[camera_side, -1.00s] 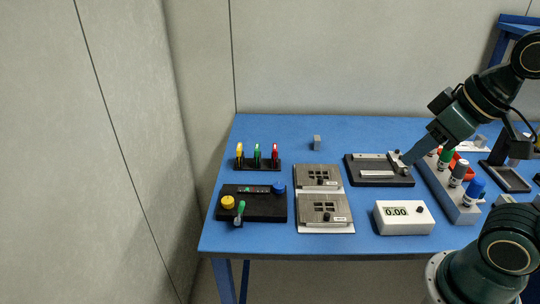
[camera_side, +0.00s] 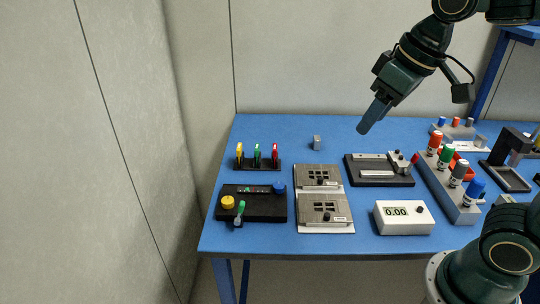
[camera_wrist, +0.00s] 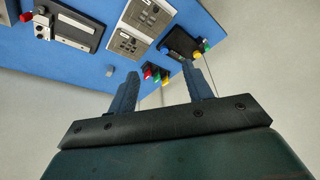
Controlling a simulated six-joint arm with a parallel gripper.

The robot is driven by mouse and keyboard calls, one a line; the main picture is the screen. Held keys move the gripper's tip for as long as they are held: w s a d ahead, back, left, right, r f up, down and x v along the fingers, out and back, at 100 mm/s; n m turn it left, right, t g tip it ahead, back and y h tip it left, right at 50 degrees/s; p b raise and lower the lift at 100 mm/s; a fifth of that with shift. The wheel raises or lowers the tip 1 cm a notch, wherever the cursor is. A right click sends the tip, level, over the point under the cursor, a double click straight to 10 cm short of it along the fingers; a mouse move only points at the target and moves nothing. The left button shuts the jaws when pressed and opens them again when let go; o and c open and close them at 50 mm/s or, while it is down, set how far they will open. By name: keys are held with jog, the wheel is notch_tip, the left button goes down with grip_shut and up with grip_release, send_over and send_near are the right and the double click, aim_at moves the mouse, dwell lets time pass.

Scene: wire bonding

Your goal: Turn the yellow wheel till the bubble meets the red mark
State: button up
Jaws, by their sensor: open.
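The yellow wheel (camera_side: 227,202) sits at the left end of a black block (camera_side: 262,213) at the table's front left. A dark vial strip (camera_side: 253,189) with small light and green marks lies along the block's back. The bubble and a red mark are too small to tell apart there. A blue wheel (camera_side: 279,187) is at the block's right end, and a green-handled lever (camera_side: 240,209) at its front. The yellow wheel also shows in the wrist view (camera_wrist: 208,43). My gripper (camera_side: 363,130) is open and empty, high above the table, well to the right of the wheel.
Three coloured upright handles (camera_side: 257,155) stand in a rack behind the block. Two grey plates (camera_side: 325,228) lie to its right. A black fixture (camera_side: 372,172), a white meter (camera_side: 402,217) and a rack of capped bottles (camera_side: 453,202) are farther right. A small grey block (camera_side: 317,142) stands behind.

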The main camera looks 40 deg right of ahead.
jog(key=w+a+n+g, duration=0.1)
jog(key=w+a, duration=0.2)
jog(key=w, duration=0.6)
jog(key=n+g, duration=0.3)
send_over(227, 200)
notch_tip(227, 200, down, 14)
jog(key=r, duration=0.1)
jog(key=shift+d+f, duration=0.1)
jog(key=shift+f, duration=0.15)
jog(key=shift+m, duration=0.3)
notch_tip(227, 200, down, 14)
jog(key=shift+r, duration=0.1)
jog(key=c, duration=1)
jog(key=shift+o, duration=0.2)
